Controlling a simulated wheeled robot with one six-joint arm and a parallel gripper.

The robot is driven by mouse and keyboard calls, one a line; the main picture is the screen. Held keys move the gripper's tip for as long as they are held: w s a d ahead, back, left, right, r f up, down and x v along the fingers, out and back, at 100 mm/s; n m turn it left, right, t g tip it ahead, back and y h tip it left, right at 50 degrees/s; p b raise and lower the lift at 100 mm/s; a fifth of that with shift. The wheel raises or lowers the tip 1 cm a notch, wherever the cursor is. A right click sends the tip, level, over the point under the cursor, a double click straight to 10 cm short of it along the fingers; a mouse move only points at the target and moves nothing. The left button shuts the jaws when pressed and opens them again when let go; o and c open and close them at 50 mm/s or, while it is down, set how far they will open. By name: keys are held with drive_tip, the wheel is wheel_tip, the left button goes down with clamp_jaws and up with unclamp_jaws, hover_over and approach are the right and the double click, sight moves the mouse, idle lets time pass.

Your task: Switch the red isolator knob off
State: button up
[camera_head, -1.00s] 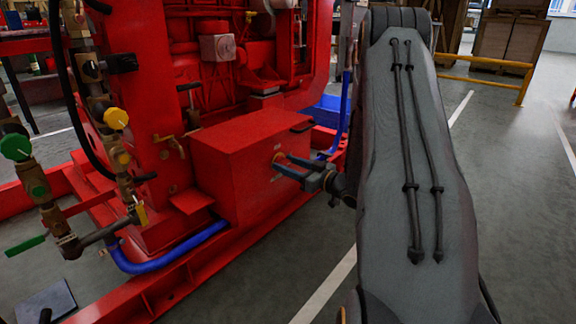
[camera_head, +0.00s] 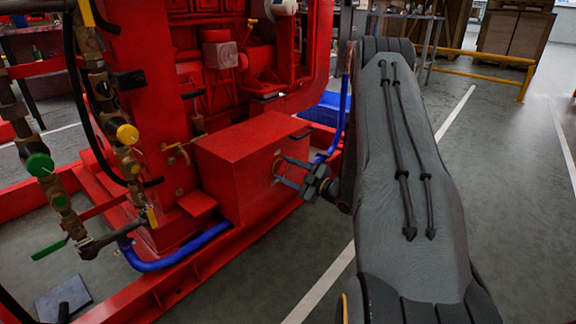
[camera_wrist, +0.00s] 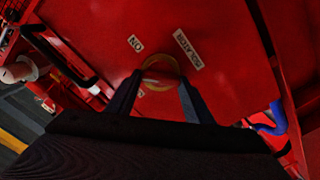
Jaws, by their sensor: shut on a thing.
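The red isolator knob (camera_wrist: 160,78) sits inside a yellow ring on the face of a red box (camera_head: 245,150). It is mostly hidden between my fingers. White labels lie beside the ring in the wrist view; one reads "ON" (camera_wrist: 135,44), and a longer one (camera_wrist: 188,50) is hard to read. My gripper (camera_head: 279,172) reaches the box's right-hand face in the head view. In the wrist view my gripper (camera_wrist: 161,84) has one finger on each side of the knob and is shut on it. I cannot tell the knob's exact angle.
Pipes with a green knob (camera_head: 40,165) and a yellow knob (camera_head: 127,134) stand at the left. A blue hose (camera_head: 178,250) runs low in front of the box, and another (camera_head: 340,118) rises behind my gripper. Open grey floor (camera_head: 300,255) lies to the right of the red base frame.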

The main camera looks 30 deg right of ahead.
drive_tip(key=n+p, duration=0.3)
drive_tip(key=n, duration=0.1)
drive_tip(key=shift+s+a+n, duration=0.1)
drive_tip(key=shift+n, duration=0.2)
drive_tip(key=n+p, duration=0.2)
drive_tip(key=n, duration=0.2)
drive_tip(key=shift+f+p, duration=0.15)
drive_tip(key=shift+p, duration=0.2)
drive_tip(key=o, duration=1)
drive_tip(key=shift+o, duration=0.2)
drive_tip(key=p+v, duration=0.2)
drive_tip(key=v, duration=0.5)
drive_tip(key=shift+s+p, duration=0.3)
drive_tip(key=shift+p, duration=0.1)
